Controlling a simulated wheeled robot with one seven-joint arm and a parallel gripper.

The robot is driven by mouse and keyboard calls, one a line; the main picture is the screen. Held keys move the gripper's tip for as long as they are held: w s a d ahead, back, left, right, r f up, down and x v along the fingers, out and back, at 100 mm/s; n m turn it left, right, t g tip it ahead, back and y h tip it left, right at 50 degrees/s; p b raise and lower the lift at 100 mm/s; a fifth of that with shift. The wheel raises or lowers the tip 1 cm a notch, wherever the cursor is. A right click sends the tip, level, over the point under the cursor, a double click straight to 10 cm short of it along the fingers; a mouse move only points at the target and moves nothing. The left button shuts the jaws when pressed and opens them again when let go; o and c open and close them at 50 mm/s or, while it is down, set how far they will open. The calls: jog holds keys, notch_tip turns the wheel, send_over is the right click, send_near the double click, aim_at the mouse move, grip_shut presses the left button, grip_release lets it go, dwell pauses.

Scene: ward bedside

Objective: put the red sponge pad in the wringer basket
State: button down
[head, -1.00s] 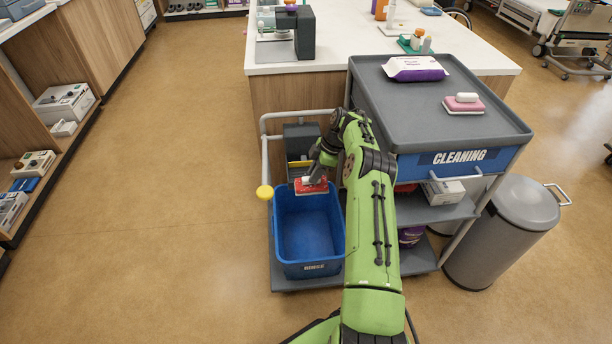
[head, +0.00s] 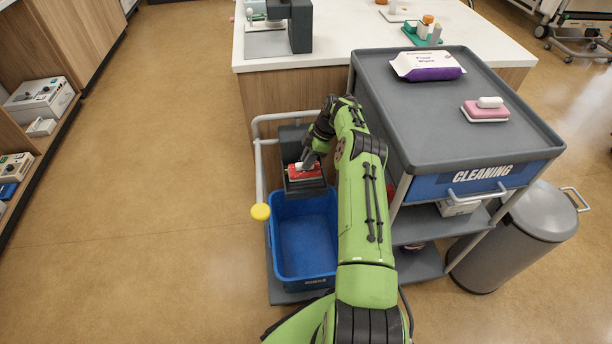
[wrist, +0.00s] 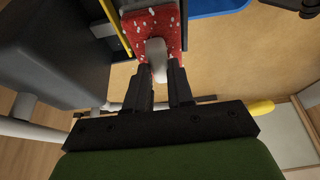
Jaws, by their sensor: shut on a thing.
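The red sponge pad (head: 304,171) has white specks and a white grip; it also shows in the wrist view (wrist: 155,30). My gripper (head: 310,158) is shut on the pad's white grip, its two fingers on either side of it in the wrist view (wrist: 158,74). The pad appears at the opening of the dark grey wringer basket (head: 304,188), which sits at the back end of the blue bucket. In the wrist view, yellow strips of the wringer lie beside the pad. I cannot tell how far the pad is inside or above the basket.
The blue bucket (head: 306,246) stands in front of the wringer on the cart's low shelf. The grey cart top (head: 432,125) holds a wipes pack (head: 428,66) and a pink pad with a white grip (head: 485,109). A yellow-ended handle (head: 261,212) stands left. A grey bin (head: 513,236) is right.

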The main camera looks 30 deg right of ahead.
aim_at(308, 172)
notch_tip(308, 172, down, 7)
jog(key=shift+r+b, duration=0.1)
jog(key=shift+b, duration=0.8)
